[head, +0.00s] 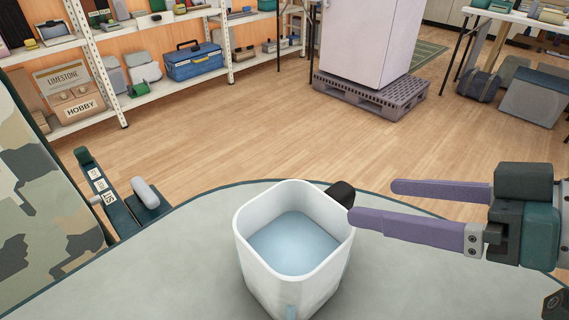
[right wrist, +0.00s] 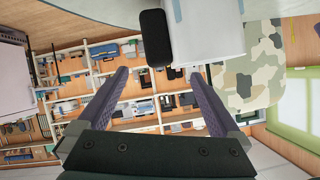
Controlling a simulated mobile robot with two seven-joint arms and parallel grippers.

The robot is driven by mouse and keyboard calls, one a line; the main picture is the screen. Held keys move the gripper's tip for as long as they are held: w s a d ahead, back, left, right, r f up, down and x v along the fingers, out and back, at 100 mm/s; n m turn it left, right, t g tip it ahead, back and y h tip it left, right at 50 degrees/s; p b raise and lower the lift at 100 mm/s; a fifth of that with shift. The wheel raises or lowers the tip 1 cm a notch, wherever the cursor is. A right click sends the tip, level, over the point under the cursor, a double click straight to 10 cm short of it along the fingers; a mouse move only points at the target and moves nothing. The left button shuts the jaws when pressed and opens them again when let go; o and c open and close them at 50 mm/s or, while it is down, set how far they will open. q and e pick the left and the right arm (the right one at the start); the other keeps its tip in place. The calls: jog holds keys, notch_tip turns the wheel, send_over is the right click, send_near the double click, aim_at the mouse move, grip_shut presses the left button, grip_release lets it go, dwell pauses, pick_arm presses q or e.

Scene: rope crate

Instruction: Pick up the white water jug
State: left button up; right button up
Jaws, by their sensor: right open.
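The white water jug (head: 295,275) stands upright on the grey-green rounded table at the bottom middle of the head view. It is open at the top and pale blue inside. Its black handle (head: 342,193) juts out at the right rear. My right gripper (head: 373,202) reaches in from the right with its two purple fingers apart and empty, the tips close to the handle. In the right wrist view the handle (right wrist: 154,38) shows just beyond the open fingers (right wrist: 158,74), with the white jug wall (right wrist: 208,32) beside it. My left gripper is not in view.
The table (head: 420,285) is bare around the jug. A camouflage-patterned object (head: 40,200) and a dark green labelled item (head: 110,200) are at the left. Beyond lie wooden floor, shelves (head: 140,98) and a white cabinet on a grey pallet (head: 370,98).

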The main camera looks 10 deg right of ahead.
aim_at(350, 198)
jog(key=shift+w+a+f, duration=0.25)
jog(key=shift+w+f, duration=0.05)
jog(key=shift+f, duration=0.15)
jog(key=shift+w+a+f+p, duration=0.2)
jog(key=shift+w+a+p, duration=0.1)
jog(key=shift+w+a, duration=0.1)
jog(key=x, duration=0.5)
jog(key=shift+w+a+f+b, duration=0.15)
jog(key=shift+a+b, duration=0.05)
jog(key=shift+b, duration=0.15)
grip_shut()
